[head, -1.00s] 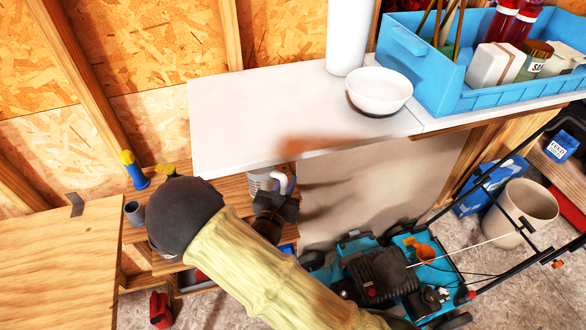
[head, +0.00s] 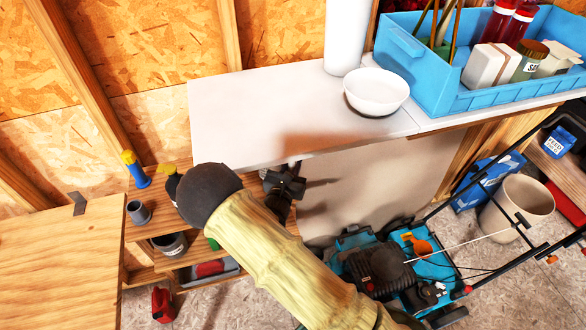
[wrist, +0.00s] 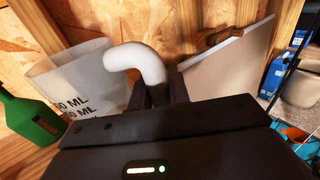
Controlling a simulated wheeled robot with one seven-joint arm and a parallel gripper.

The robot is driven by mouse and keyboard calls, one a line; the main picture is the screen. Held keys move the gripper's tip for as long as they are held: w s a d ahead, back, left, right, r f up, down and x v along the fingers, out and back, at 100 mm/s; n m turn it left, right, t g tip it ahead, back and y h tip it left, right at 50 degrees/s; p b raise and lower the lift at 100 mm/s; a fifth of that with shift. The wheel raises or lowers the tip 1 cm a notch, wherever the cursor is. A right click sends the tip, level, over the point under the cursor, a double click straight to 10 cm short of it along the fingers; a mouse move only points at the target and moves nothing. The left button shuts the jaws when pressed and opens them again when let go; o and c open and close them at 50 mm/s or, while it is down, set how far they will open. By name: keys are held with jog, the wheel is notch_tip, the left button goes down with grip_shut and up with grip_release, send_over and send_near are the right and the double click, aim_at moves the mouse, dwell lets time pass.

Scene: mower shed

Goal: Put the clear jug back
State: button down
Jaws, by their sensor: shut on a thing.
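The clear jug (wrist: 72,82) shows in the wrist view, left of the jaws, with dark ML marks and a thick white curved handle (wrist: 138,62). My gripper (wrist: 160,98) is shut on this handle. In the head view my gripper (head: 285,181) is at the front edge of the white counter (head: 250,110), over the right end of the wooden shelf unit (head: 150,228). The jug is hidden there. I cannot tell whether its base touches a shelf.
A green bottle (wrist: 28,122) stands left of the jug. A grey cup (head: 138,212) and a blue-and-yellow bottle (head: 136,170) are on the shelf unit's left. A white bowl (head: 376,92) and blue crate (head: 430,75) are on the counter. A mower (head: 395,265) stands below.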

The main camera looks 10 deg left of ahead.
jog(key=shift+f, duration=1.15)
jog(key=shift+f, duration=0.2)
jog(key=c, duration=1.3)
grip_release()
jog(key=shift+s, duration=0.1)
jog(key=shift+r+p, duration=0.25)
jog(key=shift+p, duration=0.05)
jog(key=s+b, duration=0.1)
jog(key=s, duration=0.3)
jog(key=s+a+b, duration=0.1)
jog(key=s, duration=0.3)
jog(key=s+b, duration=0.1)
jog(key=s, duration=0.3)
jog(key=shift+a, duration=0.3)
